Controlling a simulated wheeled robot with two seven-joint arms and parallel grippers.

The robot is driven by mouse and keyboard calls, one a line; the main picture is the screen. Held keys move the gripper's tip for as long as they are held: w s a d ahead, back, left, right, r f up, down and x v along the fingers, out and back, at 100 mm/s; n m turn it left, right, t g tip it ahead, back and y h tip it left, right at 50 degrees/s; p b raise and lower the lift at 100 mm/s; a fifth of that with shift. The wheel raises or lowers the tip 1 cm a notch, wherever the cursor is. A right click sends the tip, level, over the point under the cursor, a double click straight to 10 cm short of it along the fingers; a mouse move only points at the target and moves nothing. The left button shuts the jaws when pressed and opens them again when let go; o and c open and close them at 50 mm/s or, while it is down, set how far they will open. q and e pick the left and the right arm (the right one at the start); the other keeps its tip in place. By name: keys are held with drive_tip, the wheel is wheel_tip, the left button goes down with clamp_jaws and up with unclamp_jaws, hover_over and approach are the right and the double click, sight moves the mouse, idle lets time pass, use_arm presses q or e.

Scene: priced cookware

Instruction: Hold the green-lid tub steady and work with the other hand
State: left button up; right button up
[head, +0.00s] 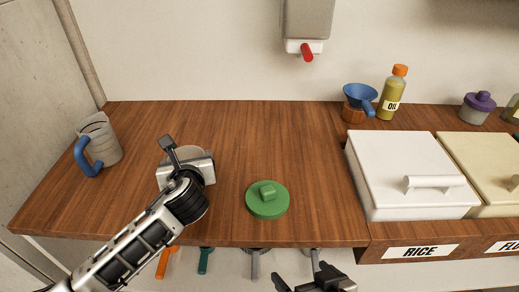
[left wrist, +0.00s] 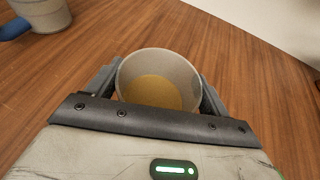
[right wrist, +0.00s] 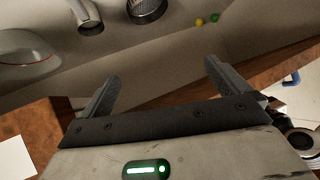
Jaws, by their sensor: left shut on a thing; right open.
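The white tub (left wrist: 160,68) stands open on the wooden counter, with yellowish contents inside. My left gripper (head: 187,165) is shut on the tub, one finger on each side; in the head view it hides most of the tub. The green lid (head: 267,208) with its square knob lies flat on the counter to the right of the tub, apart from it. My right gripper (head: 312,278) is open and empty at the bottom of the head view, in front of the counter's edge. Its spread fingers show in the right wrist view (right wrist: 160,80).
A grey jug (head: 105,146) with a blue handle stands at left. A white RICE bin (head: 395,165) and a cream bin (head: 490,165) stand at right. Utensils hang below the front edge.

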drive_tip(key=s+a+r+n+g+y, duration=0.1)
drive_tip(key=a+r+n+g+y, duration=0.4)
drive_tip(key=a, duration=1.3)
drive_tip(key=s+a+r+n+g+y, duration=0.1)
drive_tip(key=s+a+r+g+y, duration=0.2)
drive_tip(key=r, duration=0.4)
drive_tip(key=s+a+r+n+g, duration=0.1)
drive_tip(key=s+a+r+g, duration=0.35)
drive_tip(key=r, duration=0.25)
drive_tip(key=s+a+r+n+g+y, duration=0.1)
drive_tip(key=s+a+r+g+y, duration=0.15)
drive_tip(key=s+r+g, duration=0.35)
drive_tip(key=w+r+m+t+y, duration=0.1)
drive_tip(key=w+r+m+t, duration=0.25)
drive_tip(key=w, duration=0.35)
drive_tip(key=w+d+r+m+t, duration=0.1)
drive_tip(key=w+r+m+t, duration=0.3)
drive_tip(key=w, duration=0.3)
drive_tip(key=w+r+m+t+y, duration=0.1)
drive_tip(key=w+r+m+t, duration=0.15)
drive_tip(key=w+r, duration=0.35)
drive_tip(key=n+g+h, duration=0.2)
drive_tip(key=n+h, duration=0.2)
drive_tip(key=h, duration=1.3)
hover_over(268, 188)
drive_tip(key=shift+t, duration=0.25)
wheel_tip(268, 188, down, 16)
drive_tip(key=shift+f, duration=0.15)
wheel_tip(268, 188, down, 11)
